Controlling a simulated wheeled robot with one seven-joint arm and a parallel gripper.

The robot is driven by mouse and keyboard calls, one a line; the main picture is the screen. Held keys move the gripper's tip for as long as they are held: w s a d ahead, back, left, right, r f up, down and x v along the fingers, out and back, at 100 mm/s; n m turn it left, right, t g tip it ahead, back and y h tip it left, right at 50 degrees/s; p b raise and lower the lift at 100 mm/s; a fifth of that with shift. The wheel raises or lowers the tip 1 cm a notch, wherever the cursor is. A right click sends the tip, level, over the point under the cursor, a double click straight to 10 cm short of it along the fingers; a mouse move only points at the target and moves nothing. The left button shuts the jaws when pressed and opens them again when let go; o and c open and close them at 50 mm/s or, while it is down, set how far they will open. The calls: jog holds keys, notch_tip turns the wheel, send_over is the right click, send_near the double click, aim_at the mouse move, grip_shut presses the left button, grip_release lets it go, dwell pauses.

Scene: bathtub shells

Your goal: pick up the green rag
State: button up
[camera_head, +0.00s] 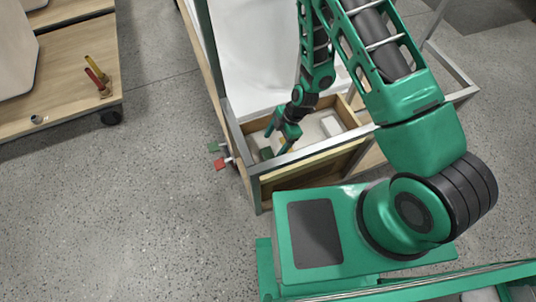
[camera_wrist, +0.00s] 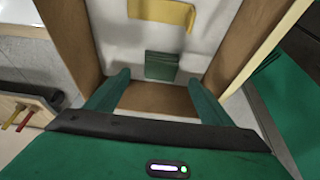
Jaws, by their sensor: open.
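The green rag (camera_wrist: 161,66) is a small dark green folded piece lying on the pale floor of a wooden box (camera_wrist: 78,35). It also shows in the head view (camera_head: 266,153), small and partly hidden, at the left end of the open box (camera_head: 352,116). My gripper (camera_head: 279,139) hangs over the left part of this box, pointing down. In the wrist view my gripper (camera_wrist: 160,80) is open and empty, with one finger to each side of the rag in the picture. The rag looks beyond the fingertips; the exact gap cannot be told.
A yellow piece (camera_wrist: 162,12) lies farther along the box floor, and a white object (camera_head: 331,126) lies at its right. The box walls stand close around my gripper. Red (camera_head: 220,163) and green valve handles stick out left of the frame. A wooden cart (camera_head: 70,85) stands far left.

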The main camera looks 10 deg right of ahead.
aim_at(269, 152)
jog(key=shift+x, duration=3.05)
jog(key=shift+d, duration=0.15)
jog(key=c, duration=1.2)
jog(key=shift+r, duration=5)
